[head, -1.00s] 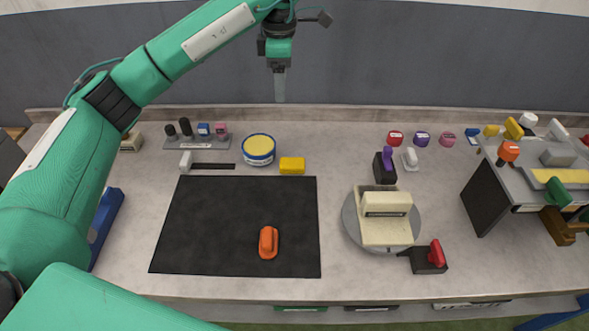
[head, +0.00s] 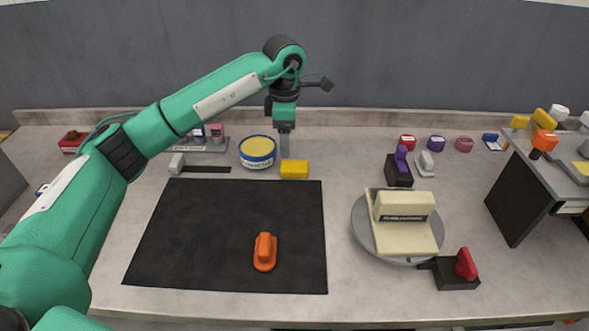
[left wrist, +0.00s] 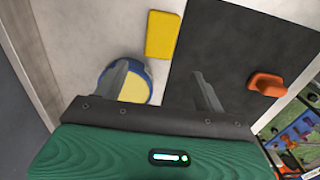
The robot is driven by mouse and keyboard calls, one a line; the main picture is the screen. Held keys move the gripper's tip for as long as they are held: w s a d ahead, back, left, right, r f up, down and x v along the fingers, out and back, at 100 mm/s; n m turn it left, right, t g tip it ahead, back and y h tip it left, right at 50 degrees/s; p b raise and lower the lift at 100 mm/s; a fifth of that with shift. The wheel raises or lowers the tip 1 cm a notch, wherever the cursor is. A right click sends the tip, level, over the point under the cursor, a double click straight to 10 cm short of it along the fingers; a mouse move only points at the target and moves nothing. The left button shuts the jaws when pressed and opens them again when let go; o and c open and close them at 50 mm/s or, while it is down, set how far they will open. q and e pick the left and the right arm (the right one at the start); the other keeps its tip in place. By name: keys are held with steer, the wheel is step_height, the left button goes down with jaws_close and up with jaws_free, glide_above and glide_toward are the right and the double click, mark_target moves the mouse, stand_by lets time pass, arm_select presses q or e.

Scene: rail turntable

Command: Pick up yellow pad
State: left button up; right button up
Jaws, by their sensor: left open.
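The yellow pad (head: 294,169) is a small block on the counter, at the back edge of the black mat, just right of the round tin. In the left wrist view the yellow pad (left wrist: 162,35) lies ahead of the fingers, between and beyond them. My left gripper (head: 285,148) points down just behind and slightly left of the pad, apart from it. In the left wrist view my left gripper (left wrist: 158,88) is open with nothing between its fingers. One finger overlaps the blue-rimmed tin in that view. My right gripper is not in view.
The blue and white tin (head: 257,153) stands close left of the pad. The black mat (head: 200,235) carries an orange tool (head: 265,252). A grey turntable (head: 362,235) with a cream block (head: 404,222) stands to the right. Counter right of the pad is clear.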

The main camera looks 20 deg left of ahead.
mark_target(287, 165)
arm_select(q)
step_height(287, 165, down, 4)
steer(key=shift+r, duration=0.25)
step_height(287, 165, down, 5)
steer(key=shift+w+r+p, duration=0.1)
steer(key=shift+w+p, duration=0.05)
steer(key=shift+p, duration=0.55)
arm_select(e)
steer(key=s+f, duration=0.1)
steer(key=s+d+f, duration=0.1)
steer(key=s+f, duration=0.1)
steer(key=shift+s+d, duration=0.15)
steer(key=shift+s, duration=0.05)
arm_select(q)
steer(key=shift+c, duration=0.4)
steer(key=c, duration=1)
